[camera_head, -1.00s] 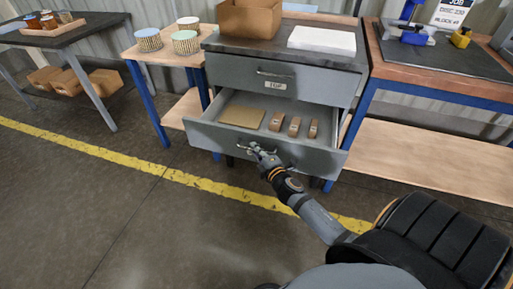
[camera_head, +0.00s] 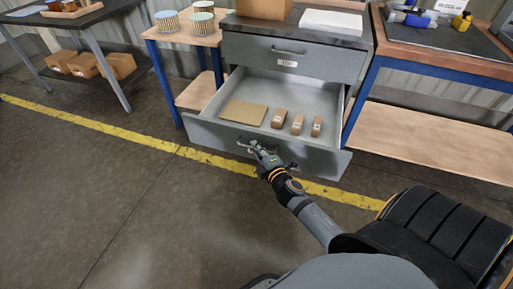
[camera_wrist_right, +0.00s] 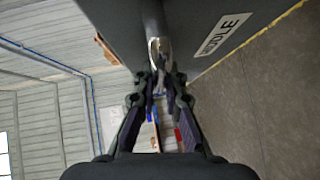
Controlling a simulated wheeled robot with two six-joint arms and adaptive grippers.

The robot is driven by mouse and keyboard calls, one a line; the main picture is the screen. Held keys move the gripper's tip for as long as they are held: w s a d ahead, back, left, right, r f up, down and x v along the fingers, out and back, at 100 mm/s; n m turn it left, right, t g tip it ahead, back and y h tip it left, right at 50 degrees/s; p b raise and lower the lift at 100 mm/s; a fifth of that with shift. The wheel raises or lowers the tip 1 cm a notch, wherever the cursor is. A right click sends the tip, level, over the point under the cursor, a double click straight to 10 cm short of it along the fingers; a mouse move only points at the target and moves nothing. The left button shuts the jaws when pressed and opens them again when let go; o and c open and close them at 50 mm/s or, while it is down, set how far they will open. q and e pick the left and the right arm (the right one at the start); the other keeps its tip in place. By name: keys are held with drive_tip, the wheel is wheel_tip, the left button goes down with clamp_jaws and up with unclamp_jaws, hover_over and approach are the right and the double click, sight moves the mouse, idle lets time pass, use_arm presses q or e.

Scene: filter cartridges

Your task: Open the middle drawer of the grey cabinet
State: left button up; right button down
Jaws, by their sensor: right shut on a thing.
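The grey cabinet (camera_head: 232,50) stands in the middle of the head view. Its middle drawer (camera_head: 225,133) is pulled well out, and a brown flat piece (camera_head: 243,112) and three small brown boxes (camera_head: 297,124) lie in it. The right wrist view shows the drawer front with a "MIDDLE" label (camera_wrist_right: 222,34). My right gripper (camera_head: 262,154) is shut on the drawer's metal handle (camera_wrist_right: 154,48); its fingers meet around the bar in the wrist view. The top drawer (camera_head: 315,64) is shut. My left gripper is not in view.
A wooden-topped bench with blue legs (camera_head: 380,70) stands right of the cabinet, a smaller table (camera_head: 160,38) with striped tins left of it. A dark table (camera_head: 85,22) is far left. A cardboard box (camera_head: 262,8) and a white slab (camera_head: 330,21) lie on the cabinet. The floor in front is clear.

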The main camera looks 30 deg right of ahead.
drive_tip(key=c, duration=1.4)
unclamp_jaws()
drive_tip(key=s+r, duration=0.1)
drive_tip(key=s, duration=1.1)
drive_tip(key=shift+a+r, duration=0.3)
drive_tip(key=shift+a, duration=0.1)
